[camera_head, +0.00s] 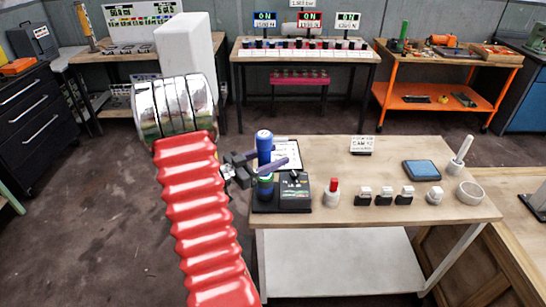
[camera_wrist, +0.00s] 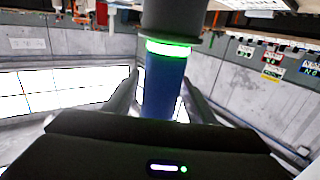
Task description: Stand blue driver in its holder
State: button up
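The blue driver (camera_head: 264,143) stands upright at the left end of the wooden table. Its lower part meets a dark round holder (camera_head: 265,190) with a green band, beside a black box with a display. How deep it sits is hard to tell. My gripper (camera_head: 272,161) reaches in from the left, one finger in front of the driver and one behind. In the wrist view the blue driver (camera_wrist: 163,85) is between the two fingers of my gripper (camera_wrist: 161,85), with narrow gaps visible at its sides. A glowing green ring and dark collar show beyond it.
The black display box (camera_head: 293,190) and a clipboard (camera_head: 287,150) are close to my gripper. A red-topped button (camera_head: 332,190), several small black-and-white blocks and a blue pad (camera_head: 421,170) lie to the right. The table's middle is clear.

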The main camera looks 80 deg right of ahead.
jog(key=shift+o, duration=0.2)
jog(key=shift+a+f, duration=0.1)
jog(key=v, duration=1.3)
jog(key=shift+w+a, duration=0.2)
jog(key=shift+w, duration=0.15)
dwell(0.4)
